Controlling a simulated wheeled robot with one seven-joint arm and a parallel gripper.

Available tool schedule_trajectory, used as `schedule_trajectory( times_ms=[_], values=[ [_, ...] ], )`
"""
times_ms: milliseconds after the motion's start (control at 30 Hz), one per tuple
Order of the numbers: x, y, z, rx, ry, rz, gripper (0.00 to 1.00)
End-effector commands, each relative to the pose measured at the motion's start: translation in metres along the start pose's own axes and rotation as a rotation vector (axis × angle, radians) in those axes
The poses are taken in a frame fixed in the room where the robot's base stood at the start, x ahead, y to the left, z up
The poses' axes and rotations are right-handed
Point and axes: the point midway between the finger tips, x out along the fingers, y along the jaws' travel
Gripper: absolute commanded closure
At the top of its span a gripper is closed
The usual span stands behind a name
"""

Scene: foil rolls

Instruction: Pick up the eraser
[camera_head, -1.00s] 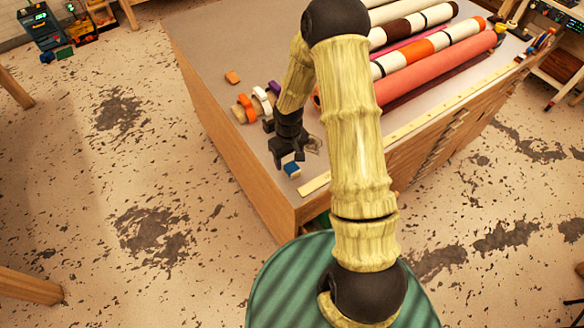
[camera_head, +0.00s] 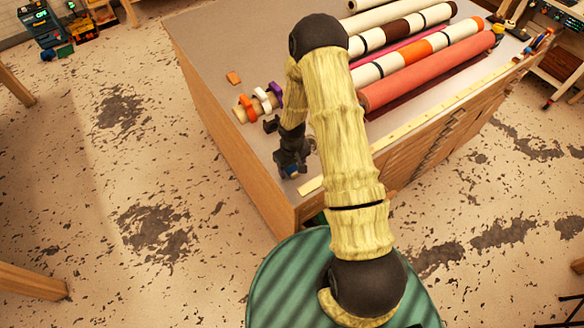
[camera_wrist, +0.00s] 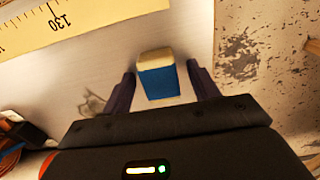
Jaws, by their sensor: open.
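The eraser (camera_wrist: 158,80) is a small block with a blue sleeve and a cream end, lying on the table top. In the wrist view it sits between the two dark fingers of my gripper (camera_wrist: 160,88), with a gap on each side. My gripper is open and holds nothing. In the head view my gripper (camera_head: 290,170) is low over the near left corner of the table, and a bit of the blue eraser (camera_head: 291,172) shows beneath it, mostly hidden.
A long yellow ruler (camera_head: 400,131) runs along the table's front edge, and the ruler (camera_wrist: 60,25) is beyond the eraser in the wrist view. Tape rolls (camera_head: 262,99) stand left of the arm. Large foil rolls (camera_head: 430,75) lie to the right. The table edge is close.

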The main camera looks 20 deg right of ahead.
Motion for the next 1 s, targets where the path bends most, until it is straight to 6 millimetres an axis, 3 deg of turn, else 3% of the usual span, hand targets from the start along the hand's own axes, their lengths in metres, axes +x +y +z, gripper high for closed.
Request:
schedule_trajectory(
  times_ms=[400, 433, 667, 767, 1000],
  values=[
    [-0.0002, 0.0001, -0.0002, 0.0, 0.0, 0.0, 0.4],
    [-0.0003, 0.0001, -0.0002, 0.001, 0.0, 0.0, 0.42],
    [-0.0003, 0.0001, -0.0002, 0.001, 0.0, 0.0, 0.87],
    [-0.0004, 0.0001, -0.0003, 0.001, 0.001, 0.0, 0.93],
    [-0.0021, -0.0002, -0.0006, 0.0, 0.001, 0.0, 0.93]
  ],
)
